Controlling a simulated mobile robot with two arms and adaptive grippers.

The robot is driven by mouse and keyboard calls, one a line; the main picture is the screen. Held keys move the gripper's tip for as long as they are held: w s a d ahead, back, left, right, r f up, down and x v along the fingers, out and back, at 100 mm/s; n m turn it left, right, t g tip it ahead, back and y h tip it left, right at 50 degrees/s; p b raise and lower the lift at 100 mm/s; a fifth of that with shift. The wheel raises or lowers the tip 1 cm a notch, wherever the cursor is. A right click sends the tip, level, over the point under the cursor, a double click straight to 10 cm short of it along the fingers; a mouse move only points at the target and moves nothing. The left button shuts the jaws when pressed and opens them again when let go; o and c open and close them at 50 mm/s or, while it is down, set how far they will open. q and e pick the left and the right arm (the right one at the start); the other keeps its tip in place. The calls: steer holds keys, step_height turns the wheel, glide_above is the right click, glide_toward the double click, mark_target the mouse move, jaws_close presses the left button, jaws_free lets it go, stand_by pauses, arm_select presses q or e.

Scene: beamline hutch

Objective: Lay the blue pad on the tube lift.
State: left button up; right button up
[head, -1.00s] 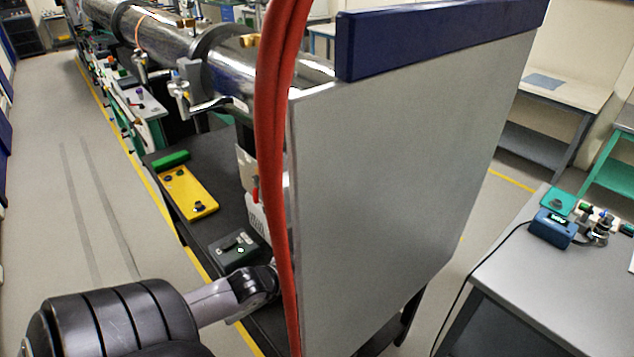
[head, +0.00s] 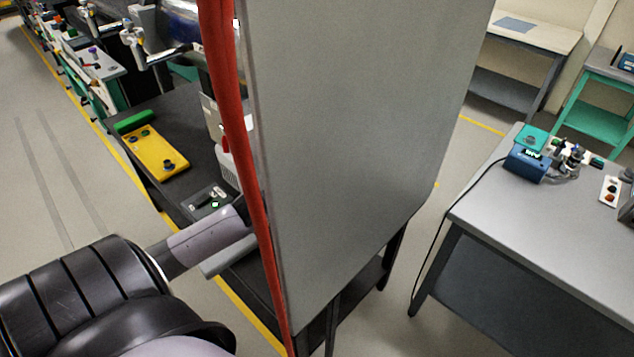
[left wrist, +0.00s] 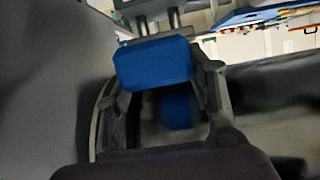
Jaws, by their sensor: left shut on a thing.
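My left gripper (left wrist: 155,95) is in the left wrist view, its two dark fingers on either side of a blue block, which looks like the blue pad (left wrist: 153,65). It is shut on the pad. A second blue patch (left wrist: 178,110) shows between the fingers; I cannot tell if it is the same thing. Just beyond the pad are two short metal posts under a grey part (left wrist: 150,8), possibly the tube lift; I cannot tell whether the pad touches them. In the head view my left arm reaches behind the grey panel, which hides the gripper. My right gripper is in neither view.
The tall grey panel (head: 350,150) and red hose (head: 228,110) block much of the head view. A dark bench (head: 180,110) holds a yellow control box (head: 155,150) and a small dark box (head: 208,203). A grey table (head: 560,220) with instruments stands at right.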

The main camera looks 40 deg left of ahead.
mark_target(345, 172)
arm_select(q)
steer(key=shift+w+d+b, duration=0.1)
steer(key=shift+w+b, duration=0.65)
steer(key=shift+w, duration=0.7)
steer(key=shift+w+d+b, duration=0.2)
steer(key=shift+w+b, duration=1.15)
steer(key=shift+w, duration=1)
steer(key=shift+f, duration=0.35)
steer(key=o, duration=1.6)
steer(key=shift+s+f, duration=0.1)
steer(key=shift+o, duration=0.2)
